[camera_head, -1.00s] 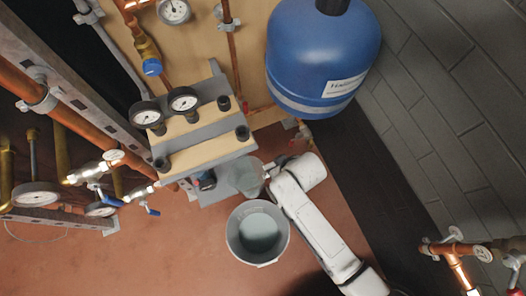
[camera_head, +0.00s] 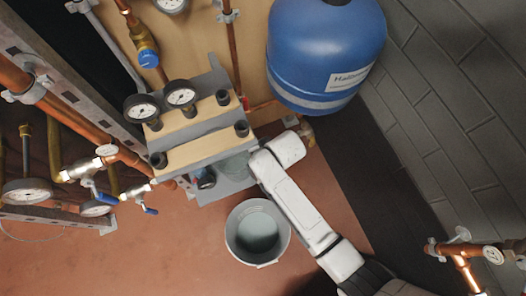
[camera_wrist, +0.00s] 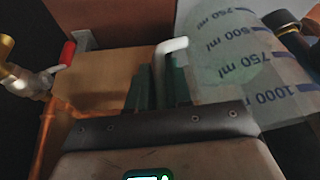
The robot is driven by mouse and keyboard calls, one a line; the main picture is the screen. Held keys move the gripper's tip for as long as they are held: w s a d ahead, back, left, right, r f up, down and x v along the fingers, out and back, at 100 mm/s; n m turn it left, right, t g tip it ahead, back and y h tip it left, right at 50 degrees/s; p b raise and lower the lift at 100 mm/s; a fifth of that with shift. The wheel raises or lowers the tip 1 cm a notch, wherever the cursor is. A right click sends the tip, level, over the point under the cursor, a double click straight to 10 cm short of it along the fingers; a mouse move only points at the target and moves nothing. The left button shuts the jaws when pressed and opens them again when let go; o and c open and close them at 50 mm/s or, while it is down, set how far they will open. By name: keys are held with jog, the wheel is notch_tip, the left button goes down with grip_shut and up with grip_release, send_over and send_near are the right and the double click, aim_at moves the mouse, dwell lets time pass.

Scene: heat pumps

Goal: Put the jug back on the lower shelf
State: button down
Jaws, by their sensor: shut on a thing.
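The jug (camera_wrist: 225,60) is clear, with blue volume marks, and fills the upper right of the wrist view. My gripper (camera_wrist: 157,75) is shut on its pale handle (camera_wrist: 168,48). In the head view the jug (camera_head: 236,167) shows only in part, between the upper shelf and my arm. It appears over the right part of the grey lower shelf (camera_head: 222,187), below the upper shelf (camera_head: 205,139). I cannot tell whether its base touches the lower shelf. The gripper's fingers are hidden in the head view.
A grey bucket (camera_head: 231,246) with liquid stands on the floor in front of the shelves. Gauges (camera_head: 181,96) and dark caps top the upper shelf. A blue tank (camera_head: 325,50) hangs behind, right. Pipes and blue-handled valves (camera_head: 150,210) stand left. A red-handled valve (camera_wrist: 66,53) shows in the wrist view.

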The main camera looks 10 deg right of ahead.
jog(key=c, duration=1)
grip_release()
jog(key=shift+f, duration=0.1)
jog(key=shift+c, duration=0.2)
jog(key=p+v, duration=0.4)
jog(key=v, duration=0.8)
jog(key=shift+d, duration=0.1)
jog(key=s+d+r+m+g+h, duration=0.1)
jog(key=s+d+r+m, duration=0.1)
jog(key=s+d, duration=0.7)
jog(key=s+d+r+m+g+h, duration=0.1)
jog(key=s+d+r+m+g, duration=0.1)
jog(key=s+d+r, duration=0.3)
jog(key=s+d, duration=0.4)
jog(key=shift+s+d+m, duration=0.2)
jog(key=shift+s+m, duration=0.1)
jog(key=shift+s, duration=0.05)
jog(key=shift+r, duration=0.1)
